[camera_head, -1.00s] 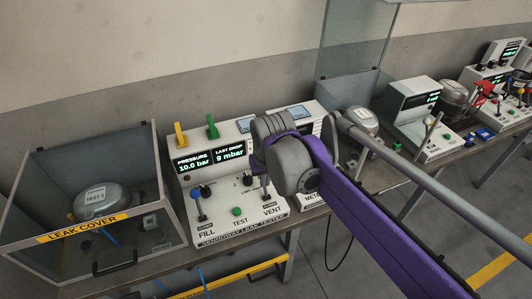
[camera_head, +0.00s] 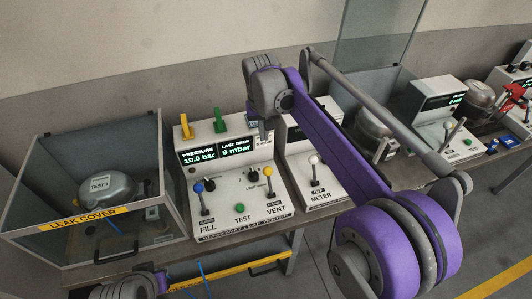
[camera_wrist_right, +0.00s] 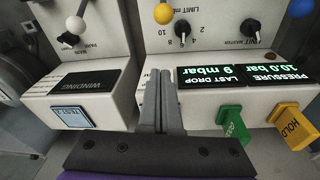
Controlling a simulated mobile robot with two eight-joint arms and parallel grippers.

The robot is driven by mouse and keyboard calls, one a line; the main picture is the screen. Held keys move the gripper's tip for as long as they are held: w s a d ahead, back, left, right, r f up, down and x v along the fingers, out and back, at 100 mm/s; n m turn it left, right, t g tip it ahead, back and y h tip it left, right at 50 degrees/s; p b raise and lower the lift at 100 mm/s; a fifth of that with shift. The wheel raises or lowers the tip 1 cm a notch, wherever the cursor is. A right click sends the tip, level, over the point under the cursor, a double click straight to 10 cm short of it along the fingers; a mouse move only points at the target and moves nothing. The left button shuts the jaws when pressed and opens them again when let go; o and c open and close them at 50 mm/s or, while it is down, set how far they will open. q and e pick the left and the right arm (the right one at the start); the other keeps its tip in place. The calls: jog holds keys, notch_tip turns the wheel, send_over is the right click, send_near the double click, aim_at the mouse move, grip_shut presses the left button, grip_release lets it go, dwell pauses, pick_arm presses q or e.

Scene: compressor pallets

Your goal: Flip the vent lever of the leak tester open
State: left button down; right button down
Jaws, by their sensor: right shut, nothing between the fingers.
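The leak tester (camera_head: 215,185) is a white console on the bench, with displays reading pressure 10.0 bar and last drop 9 mbar. Its vent lever (camera_head: 268,176) has a yellow knob and stands upright at the right above the VENT label. The yellow knob also shows at the top of the right wrist view (camera_wrist_right: 163,14). My right gripper (camera_head: 264,132) is above and behind the lever, near the displays and apart from it. In the right wrist view its fingers (camera_wrist_right: 160,85) are together and empty. The small label by the lever is too small to read.
The blue-knobbed fill lever (camera_head: 203,196) and green test button (camera_head: 238,208) are left of the vent lever. Green (camera_head: 218,118) and yellow (camera_head: 187,125) tabs stand on top. A clear leak cover (camera_head: 85,215) is left; a meter console (camera_head: 318,190) is right.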

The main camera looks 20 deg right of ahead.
aim_at(269, 182)
jog(key=f, duration=0.3)
jog(key=w+f, duration=0.1)
jog(key=f, duration=0.5)
jog(key=shift+w+d+f, duration=0.15)
jog(key=shift+d+f, duration=0.05)
jog(key=shift+d, duration=0.15)
jog(key=s, duration=0.3)
jog(key=shift+a+r, duration=0.2)
jog(key=shift+a, duration=0.1)
jog(key=shift+s, duration=0.4)
jog(key=shift+s+r, duration=0.1)
jog(key=shift+s+r+t, duration=0.15)
jog(key=shift+s+t, duration=0.1)
jog(key=shift+t, duration=0.15)
